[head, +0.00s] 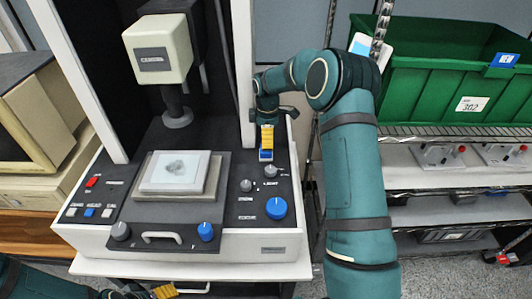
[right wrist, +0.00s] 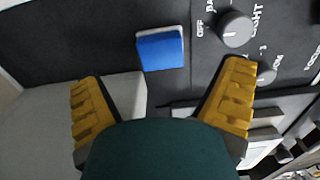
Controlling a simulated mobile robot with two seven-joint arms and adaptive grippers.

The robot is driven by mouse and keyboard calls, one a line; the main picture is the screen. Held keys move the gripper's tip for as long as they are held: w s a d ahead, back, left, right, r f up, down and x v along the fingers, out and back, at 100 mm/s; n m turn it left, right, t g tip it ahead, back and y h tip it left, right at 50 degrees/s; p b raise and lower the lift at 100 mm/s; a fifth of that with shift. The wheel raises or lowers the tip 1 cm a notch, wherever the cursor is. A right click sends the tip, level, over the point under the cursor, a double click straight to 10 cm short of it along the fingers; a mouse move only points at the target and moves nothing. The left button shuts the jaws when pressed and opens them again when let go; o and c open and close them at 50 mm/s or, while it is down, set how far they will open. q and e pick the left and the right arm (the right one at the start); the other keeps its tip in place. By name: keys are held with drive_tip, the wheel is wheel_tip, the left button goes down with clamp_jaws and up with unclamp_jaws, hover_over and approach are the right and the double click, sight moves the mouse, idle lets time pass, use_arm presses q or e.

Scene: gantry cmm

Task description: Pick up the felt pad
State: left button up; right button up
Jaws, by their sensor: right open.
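A small blue pad with a white edge, which looks like the felt pad (head: 266,156), lies on the dark control panel of the machine, right of the stage. It also shows in the right wrist view (right wrist: 161,50), ahead of and between the yellow fingers. My right gripper (head: 267,141) is above and behind the pad in the head view and hides part of it. In the right wrist view the right gripper (right wrist: 164,75) is open, with nothing between its fingers. My left gripper (head: 163,291) shows only partly at the bottom edge, away from the pad; its opening is unclear.
A knob marked light (right wrist: 235,29) stands close right of the pad. A large blue knob (head: 276,208) is nearer the front. The raised stage (head: 210,190) carries a pale square plate. The machine's white column (head: 243,70) rises behind. A green crate (head: 430,80) stands on the right rack.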

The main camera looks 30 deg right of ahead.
sight(266, 152)
drive_tip(key=shift+w+a+f, duration=0.1)
drive_tip(key=shift+a+f, duration=0.05)
drive_tip(key=shift+f, duration=2.8)
drive_tip(key=c, duration=1.3)
